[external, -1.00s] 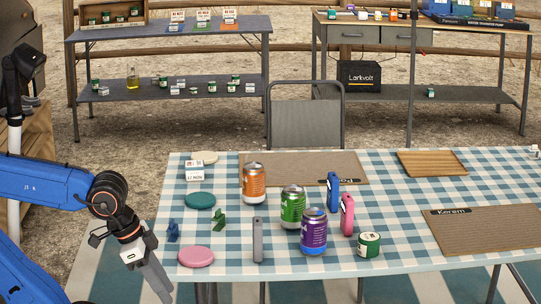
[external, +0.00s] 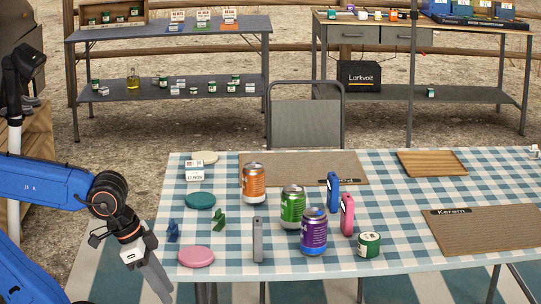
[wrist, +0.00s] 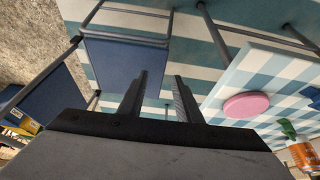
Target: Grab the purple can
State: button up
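The purple can (external: 314,232) stands upright near the front edge of the checkered table, in the external view. A green can (external: 292,207) stands just behind it to the left, and an orange can (external: 254,184) farther back left. My gripper (external: 160,290) hangs off the table's left front corner, pointing down, well left of the purple can. In the wrist view the two fingers (wrist: 160,98) are apart with nothing between them. The purple can does not show in the wrist view.
Close around the purple can are a pink upright item (external: 347,215), a blue upright item (external: 333,192), a green-and-white tin (external: 369,245) and a grey upright item (external: 258,240). A pink disc (external: 196,256) lies at the near left corner.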

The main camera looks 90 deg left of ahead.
jog(key=o, duration=1.1)
jog(key=shift+c, duration=0.2)
notch_tip(320, 180, up, 17)
jog(key=n+g, duration=0.5)
jog(key=n, duration=1.4)
send_over(313, 213)
jog(key=shift+s, duration=0.1)
notch_tip(313, 213, down, 12)
jog(key=shift+r, duration=0.25)
jog(key=shift+w+a+f, duration=0.1)
jog(key=shift+w+f, duration=0.05)
jog(key=shift+f, duration=1.2)
jog(key=shift+w+a+f, duration=0.1)
jog(key=shift+w+f, duration=0.05)
jog(key=shift+f, duration=1.2)
